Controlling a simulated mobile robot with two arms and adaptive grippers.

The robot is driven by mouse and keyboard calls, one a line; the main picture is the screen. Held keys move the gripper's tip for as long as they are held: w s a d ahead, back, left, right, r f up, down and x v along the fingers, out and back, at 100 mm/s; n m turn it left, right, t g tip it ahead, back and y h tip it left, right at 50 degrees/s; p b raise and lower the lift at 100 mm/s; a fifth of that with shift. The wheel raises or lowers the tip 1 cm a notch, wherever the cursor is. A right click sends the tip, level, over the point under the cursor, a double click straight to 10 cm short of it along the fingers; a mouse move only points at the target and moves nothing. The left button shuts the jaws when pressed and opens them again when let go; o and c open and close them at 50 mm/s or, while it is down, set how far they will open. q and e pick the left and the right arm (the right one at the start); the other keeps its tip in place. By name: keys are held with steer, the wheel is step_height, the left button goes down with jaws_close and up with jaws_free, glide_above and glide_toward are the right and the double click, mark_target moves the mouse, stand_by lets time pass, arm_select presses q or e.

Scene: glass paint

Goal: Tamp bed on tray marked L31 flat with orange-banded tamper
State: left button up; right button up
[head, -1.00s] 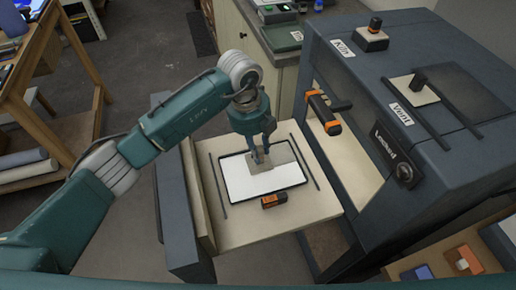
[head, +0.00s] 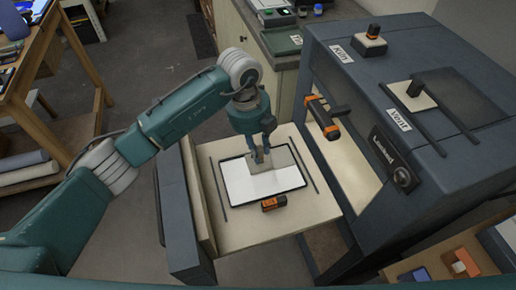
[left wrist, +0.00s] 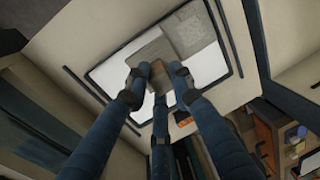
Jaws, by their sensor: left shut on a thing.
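A tray (head: 225,190) with a thin dark rim holds a mostly white bed (head: 263,184); it also shows in the left wrist view (left wrist: 112,84). A grey, speckled patch (left wrist: 188,32) covers part of the bed's far side. My left gripper (head: 258,157) is over the tray's far half, shut on a tan block-like tool (left wrist: 150,57). The tool is low over the bed; whether it touches is hard to tell. My right gripper is not in view.
The tray lies on a pale slide-out shelf (head: 305,203) between two thin dark rails. A black-and-orange block (head: 274,203) sits at its near edge. The dark kiln (head: 440,80) stands close on the right, with an orange-ended handle (head: 322,116) jutting toward my arm.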

mark_target(277, 162)
arm_select(q)
steer(key=shift+w+d+f+b, duration=0.1)
steer(key=shift+w+d+b, duration=0.15)
steer(key=shift+d, duration=0.35)
steer(key=shift+w+d+r+b, duration=0.1)
steer(key=shift+w+d+b, duration=0.1)
steer(key=shift+d+b, duration=0.35)
steer(key=shift+w+d+f+b, duration=0.1)
steer(key=shift+w+d+b, duration=0.1)
steer(key=shift+d, duration=0.5)
steer(key=shift+w+d+b, duration=0.2)
steer(key=shift+d, duration=0.4)
steer(key=shift+w+d+b, duration=0.2)
steer(key=shift+d, duration=0.35)
steer(key=shift+f+b, duration=0.65)
steer(key=shift+f, duration=0.05)
steer(key=shift+s+a+f+b, duration=0.1)
steer(key=shift+f+b, duration=0.3)
steer(key=shift+r, duration=0.15)
